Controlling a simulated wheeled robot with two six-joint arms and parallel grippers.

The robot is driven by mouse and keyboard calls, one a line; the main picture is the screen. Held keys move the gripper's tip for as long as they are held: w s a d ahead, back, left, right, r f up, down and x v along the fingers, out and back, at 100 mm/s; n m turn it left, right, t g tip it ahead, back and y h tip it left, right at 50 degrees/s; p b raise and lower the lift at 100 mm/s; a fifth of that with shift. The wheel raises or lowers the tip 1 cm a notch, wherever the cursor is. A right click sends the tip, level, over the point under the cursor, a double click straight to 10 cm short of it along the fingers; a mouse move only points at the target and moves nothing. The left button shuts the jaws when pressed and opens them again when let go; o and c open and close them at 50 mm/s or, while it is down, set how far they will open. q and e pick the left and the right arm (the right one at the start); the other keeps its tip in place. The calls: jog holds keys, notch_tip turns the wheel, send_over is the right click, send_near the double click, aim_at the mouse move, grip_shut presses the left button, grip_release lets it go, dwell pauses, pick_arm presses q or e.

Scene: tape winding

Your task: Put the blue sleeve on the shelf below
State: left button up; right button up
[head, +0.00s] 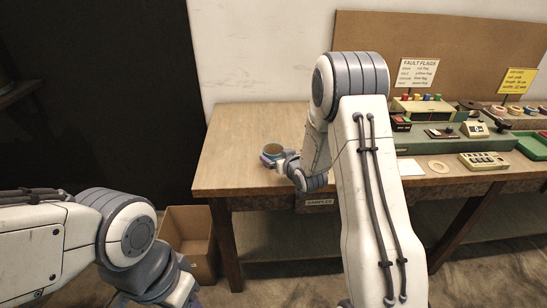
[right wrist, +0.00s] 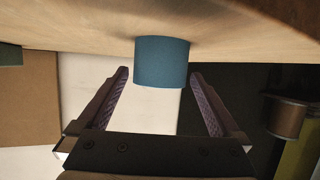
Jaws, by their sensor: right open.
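The blue sleeve (right wrist: 161,62) is a short upright cylinder on the wooden table. In the right wrist view it stands at the tips of my right gripper (right wrist: 158,78), whose two fingers are open on either side with a gap visible beside each. In the head view the right gripper (head: 270,160) is small and at the left part of the table, around the sleeve (head: 273,148), whose lower part it hides. My left arm comes in at the lower left, but its fingers are not seen. A shelf below the tabletop cannot be clearly made out behind my right arm.
The wooden table (head: 240,130) is clear at its left end. A cardboard box (head: 188,225) stands on the floor at its left. A label reading "SAMPLES" (head: 319,202) hangs under the front edge.

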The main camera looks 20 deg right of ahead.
aim_at(270, 149)
jog(key=x, duration=0.3)
jog(key=shift+w, duration=0.4)
jog(key=c, duration=1.2)
jog(key=shift+r, duration=0.15)
